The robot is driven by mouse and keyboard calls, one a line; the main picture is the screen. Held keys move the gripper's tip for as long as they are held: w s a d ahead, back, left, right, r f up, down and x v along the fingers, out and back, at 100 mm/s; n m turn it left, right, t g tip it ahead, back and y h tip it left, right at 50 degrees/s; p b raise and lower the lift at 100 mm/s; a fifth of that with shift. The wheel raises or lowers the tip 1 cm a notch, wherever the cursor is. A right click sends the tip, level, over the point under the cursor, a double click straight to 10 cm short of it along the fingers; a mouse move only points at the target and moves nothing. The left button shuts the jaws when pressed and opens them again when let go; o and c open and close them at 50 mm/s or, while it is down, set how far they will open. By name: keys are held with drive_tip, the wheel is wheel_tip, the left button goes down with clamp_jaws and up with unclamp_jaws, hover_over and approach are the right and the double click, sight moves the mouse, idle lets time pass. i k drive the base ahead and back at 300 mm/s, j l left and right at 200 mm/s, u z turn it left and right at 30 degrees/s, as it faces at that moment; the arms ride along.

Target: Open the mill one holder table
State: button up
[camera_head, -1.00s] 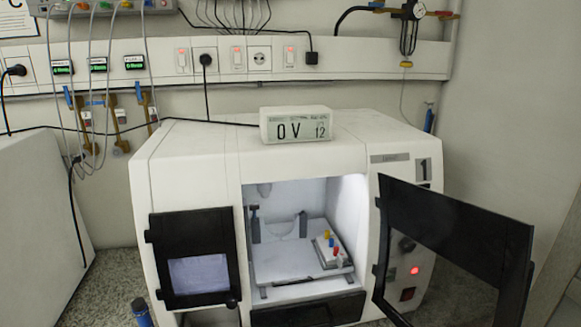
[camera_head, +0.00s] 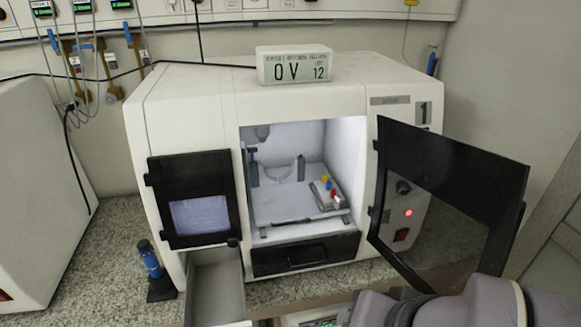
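Mill one (camera_head: 185,110) is the white machine in the middle of the head view, marked with a black 1 at its upper right. Its dark-framed door (camera_head: 450,160) stands swung open to the right. Inside the lit chamber lies a pale flat table (camera_head: 285,207), which I take for the holder table, with a dark slot or bar along its front. A small plate with red, yellow and blue pegs (camera_head: 330,188) sits at its right. Grey links of my arm reach in at the bottom right; my gripper is not in view.
A grey drawer or tray (camera_head: 215,285) sticks out below the machine's screen (camera_head: 199,217). A blue-and-black bottle-like item (camera_head: 150,262) stands on the speckled counter (camera_head: 100,240) at left. A display box (camera_head: 293,65) sits on top. Another white machine (camera_head: 35,190) stands far left.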

sight(282, 196)
drive_tip(key=i+j+u, duration=0.1)
drive_tip(key=j+u, duration=0.2)
drive_tip(key=i+j+u, duration=0.25)
drive_tip(key=j+u, duration=0.3)
